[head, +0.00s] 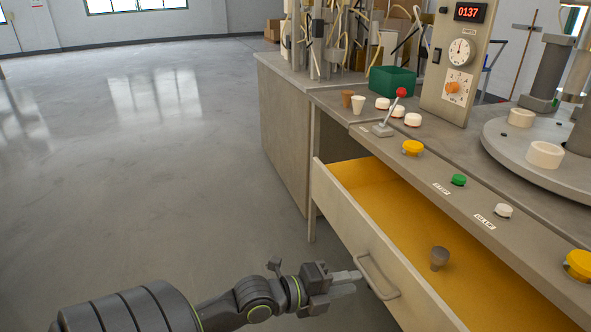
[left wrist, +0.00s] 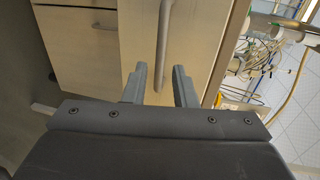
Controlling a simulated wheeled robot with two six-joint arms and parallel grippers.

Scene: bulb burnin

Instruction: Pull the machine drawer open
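The machine drawer (head: 345,212) stands pulled out from under the bench top, and its yellow inside shows. Its bar handle (head: 378,277) is on the pale front panel; it also shows in the left wrist view (left wrist: 164,45). My left gripper (head: 357,276) is at the handle in the head view. In the left wrist view its two fingers (left wrist: 160,88) are apart, with the handle's near end in line with the gap between them and space showing on both sides. Whether a finger touches the handle cannot be told. My right gripper is in neither view.
A small brown cup-shaped piece (head: 439,257) is in the drawer. The bench top above carries a red-knobbed lever (head: 401,93), yellow, green and white buttons, a green bin (head: 392,81) and a round plate (head: 545,175). The floor (head: 130,190) at left is clear.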

